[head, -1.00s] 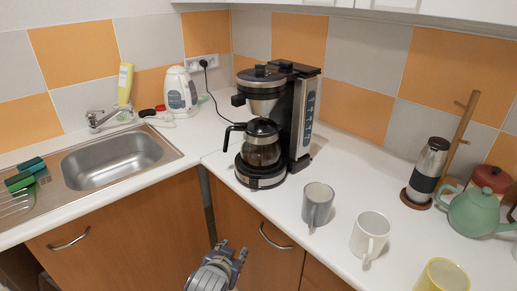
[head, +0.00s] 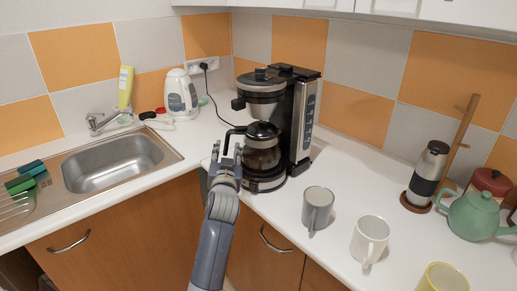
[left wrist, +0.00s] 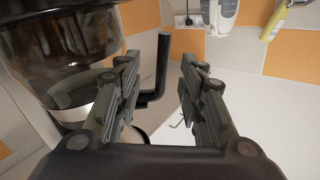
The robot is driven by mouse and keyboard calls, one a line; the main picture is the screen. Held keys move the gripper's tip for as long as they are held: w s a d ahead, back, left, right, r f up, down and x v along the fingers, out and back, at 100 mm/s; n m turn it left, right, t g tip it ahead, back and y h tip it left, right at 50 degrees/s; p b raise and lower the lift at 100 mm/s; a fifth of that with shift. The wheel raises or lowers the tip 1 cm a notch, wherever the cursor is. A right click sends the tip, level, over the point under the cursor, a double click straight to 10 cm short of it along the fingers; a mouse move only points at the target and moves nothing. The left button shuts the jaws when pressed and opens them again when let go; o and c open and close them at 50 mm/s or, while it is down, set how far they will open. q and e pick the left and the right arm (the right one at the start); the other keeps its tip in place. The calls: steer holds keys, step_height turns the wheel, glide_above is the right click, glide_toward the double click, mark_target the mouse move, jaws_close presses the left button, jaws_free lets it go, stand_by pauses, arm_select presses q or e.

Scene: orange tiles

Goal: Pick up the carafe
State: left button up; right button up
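The carafe (head: 262,157) is glass with a black lid and black handle, and stands upright on the plate of the black and steel coffee maker (head: 298,115). My left gripper (head: 227,152) is open at the carafe's left, near its handle side. In the left wrist view the carafe (left wrist: 65,50) fills the left side. Its black handle (left wrist: 162,68) shows in the gap between the open fingers of my left gripper (left wrist: 158,72); I cannot tell whether they touch it. My right gripper is not in view.
A grey mug (head: 317,208), a white mug (head: 369,240) and a yellow-rimmed mug (head: 442,278) stand to the right on the counter. A green teapot (head: 474,214) is farther right. A white kettle (head: 181,96) stands behind, near the sink (head: 112,162).

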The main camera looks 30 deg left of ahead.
mark_target(226, 145)
arm_select(q)
steer(key=shift+p+x, duration=0.6)
steer(key=shift+x, duration=2)
steer(key=shift+s, duration=0.1)
steer(key=shift+a, duration=0.1)
jaws_close()
steer(key=shift+r, duration=0.2)
